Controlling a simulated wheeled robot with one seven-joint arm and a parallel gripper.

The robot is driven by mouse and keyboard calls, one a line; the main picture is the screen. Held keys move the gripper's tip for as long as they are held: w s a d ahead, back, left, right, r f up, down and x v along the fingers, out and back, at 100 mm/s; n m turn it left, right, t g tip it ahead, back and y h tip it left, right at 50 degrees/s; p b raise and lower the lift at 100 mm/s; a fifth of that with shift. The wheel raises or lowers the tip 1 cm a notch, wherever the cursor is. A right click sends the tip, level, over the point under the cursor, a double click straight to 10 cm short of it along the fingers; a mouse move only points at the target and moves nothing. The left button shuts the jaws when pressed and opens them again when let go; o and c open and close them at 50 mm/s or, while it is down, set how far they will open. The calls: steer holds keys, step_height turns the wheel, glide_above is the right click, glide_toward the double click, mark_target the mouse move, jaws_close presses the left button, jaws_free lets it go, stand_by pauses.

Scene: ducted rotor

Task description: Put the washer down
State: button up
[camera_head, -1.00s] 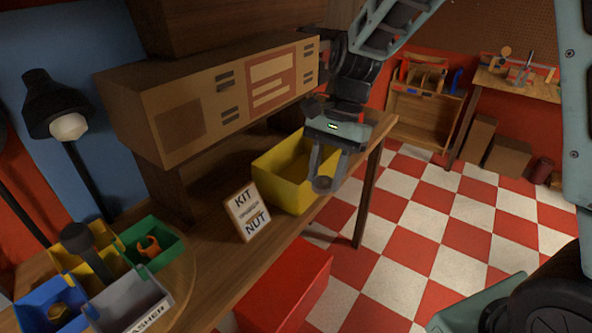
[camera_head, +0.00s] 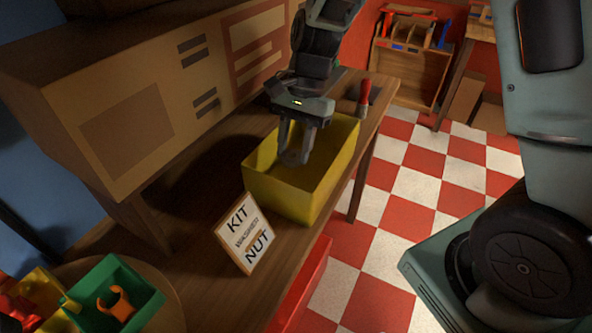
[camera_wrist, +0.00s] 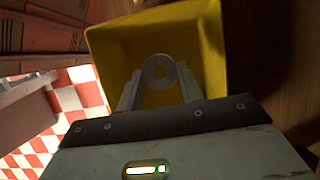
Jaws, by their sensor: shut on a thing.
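My gripper (camera_head: 302,150) is shut on a grey washer (camera_head: 293,158), a flat ring held between the fingertips. The washer also shows in the wrist view (camera_wrist: 160,72), with its hole facing the camera. The gripper points down into the open top of the yellow bin (camera_head: 280,197) on the wooden bench. In the wrist view the bin (camera_wrist: 108,48) lies beyond the washer, and its inner walls surround the fingertips. The washer looks apart from the bin floor, but the exact gap cannot be told.
A sign reading KIT and NUT (camera_head: 245,233) stands on the bench just in front of the bin. A red-handled tool (camera_head: 364,95) is behind it. A large wooden box (camera_head: 130,120) overhangs at left. A green tray (camera_head: 140,285) with an orange part is at lower left.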

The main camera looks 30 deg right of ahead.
step_height(320, 180, down, 8)
steer(key=shift+r+p, duration=0.15)
steer(key=shift+p, duration=0.2)
steer(key=shift+f+b, duration=0.3)
steer(key=shift+f, duration=0.4)
steer(key=o, duration=1)
steer(key=shift+r, duration=0.15)
